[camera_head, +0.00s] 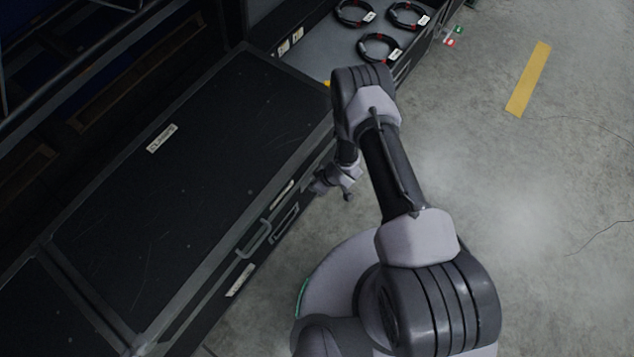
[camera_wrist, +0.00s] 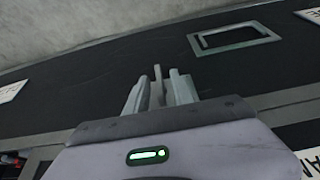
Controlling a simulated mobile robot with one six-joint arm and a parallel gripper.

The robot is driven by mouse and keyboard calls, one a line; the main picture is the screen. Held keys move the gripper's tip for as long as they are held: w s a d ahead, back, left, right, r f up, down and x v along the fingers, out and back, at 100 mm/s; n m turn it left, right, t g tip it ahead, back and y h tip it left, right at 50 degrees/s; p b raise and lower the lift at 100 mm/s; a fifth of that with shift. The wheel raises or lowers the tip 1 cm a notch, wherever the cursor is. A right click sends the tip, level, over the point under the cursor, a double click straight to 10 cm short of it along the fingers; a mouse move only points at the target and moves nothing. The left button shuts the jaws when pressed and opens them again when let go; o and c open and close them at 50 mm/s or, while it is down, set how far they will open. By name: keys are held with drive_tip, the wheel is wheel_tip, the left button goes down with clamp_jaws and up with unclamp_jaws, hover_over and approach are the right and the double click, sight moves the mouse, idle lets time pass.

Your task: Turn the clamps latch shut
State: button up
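The black case (camera_head: 200,190) with a white lid label, too small to read surely, lies closed at left in the head view. Its front faces my arm. My gripper (camera_wrist: 158,82) is at the right part of that front. In the wrist view its two light grey fingers stand apart. A thin grey upright tab (camera_wrist: 157,88), perhaps the latch, stands between them, with what look like small gaps on both sides. I cannot tell whether either finger touches it. In the head view my gripper (camera_head: 320,187) is small and the latch is hidden.
A handle (camera_head: 253,240) and a rectangular frame (camera_head: 285,222) sit on the case's front; the frame also shows in the wrist view (camera_wrist: 235,38). An open case (camera_head: 330,50) with coiled black cables stands beyond. The concrete floor (camera_head: 540,190) at right is clear.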

clamp_jaws()
drive_tip(key=shift+g, duration=0.3)
drive_tip(key=shift+w+d+m+g+y, duration=0.1)
drive_tip(key=shift+m+g+y, duration=0.35)
drive_tip(key=shift+g+y, duration=0.95)
drive_tip(key=shift+w+d+m+g+y, duration=0.1)
drive_tip(key=shift+m+g+y, duration=0.35)
drive_tip(key=shift+g+y, duration=0.9)
drive_tip(key=shift+g, duration=0.25)
unclamp_jaws()
drive_tip(key=shift+a, duration=0.1)
